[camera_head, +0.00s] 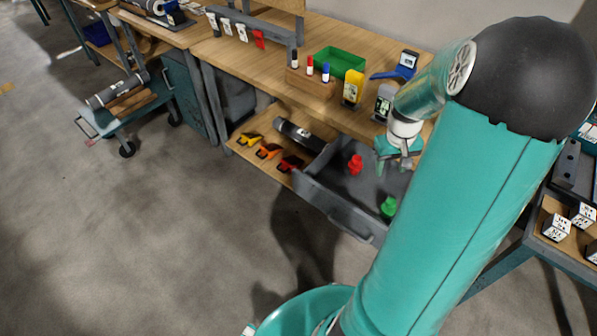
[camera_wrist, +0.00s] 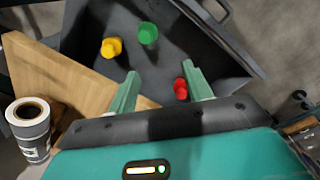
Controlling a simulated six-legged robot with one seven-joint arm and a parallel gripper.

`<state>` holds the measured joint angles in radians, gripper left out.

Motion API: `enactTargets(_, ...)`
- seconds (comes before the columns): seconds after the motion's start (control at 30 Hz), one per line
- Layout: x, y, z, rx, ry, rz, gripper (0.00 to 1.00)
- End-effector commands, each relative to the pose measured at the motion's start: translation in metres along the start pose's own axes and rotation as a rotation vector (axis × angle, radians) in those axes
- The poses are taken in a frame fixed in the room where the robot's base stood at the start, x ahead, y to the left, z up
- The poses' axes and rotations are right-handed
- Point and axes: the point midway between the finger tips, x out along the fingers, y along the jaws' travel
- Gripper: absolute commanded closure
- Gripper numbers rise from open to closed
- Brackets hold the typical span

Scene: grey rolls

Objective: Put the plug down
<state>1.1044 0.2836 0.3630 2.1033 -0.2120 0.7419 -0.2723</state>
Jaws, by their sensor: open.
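A dark grey drawer (camera_head: 330,196) stands pulled open under the workbench. In it are a red plug (camera_head: 355,164) and a green plug (camera_head: 388,207). The wrist view shows the red plug (camera_wrist: 181,90), the green plug (camera_wrist: 147,33) and a yellow plug (camera_wrist: 112,47) in the drawer (camera_wrist: 200,40). The yellow plug cannot be seen in the head view. My gripper (camera_head: 393,160) is over the drawer, its fingers (camera_wrist: 160,77) apart with nothing held between them. The red plug shows beside the right finger in the wrist view; whether they touch is unclear.
On the bench (camera_head: 330,30) stand a green bin (camera_head: 340,62), a yellow device (camera_head: 352,88) and a wooden marker block (camera_head: 311,83). Clips (camera_head: 268,151) and a dark cylinder (camera_head: 300,134) lie on the shelf left of the drawer.

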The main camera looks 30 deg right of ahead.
Motion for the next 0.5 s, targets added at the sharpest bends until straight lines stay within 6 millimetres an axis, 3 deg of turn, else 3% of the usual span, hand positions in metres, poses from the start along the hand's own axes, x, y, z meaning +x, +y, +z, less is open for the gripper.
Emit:
enactTargets(0.03, -0.022, -0.021, -0.004, -0.031, 0.022, 0.029, 0.50)
enactTargets(0.23, -0.093, -0.101, 0.005, -0.105, 0.117, 0.093, 0.50)
enactTargets(0.5, -0.168, -0.198, 0.053, -0.193, 0.289, 0.071, 0.50)
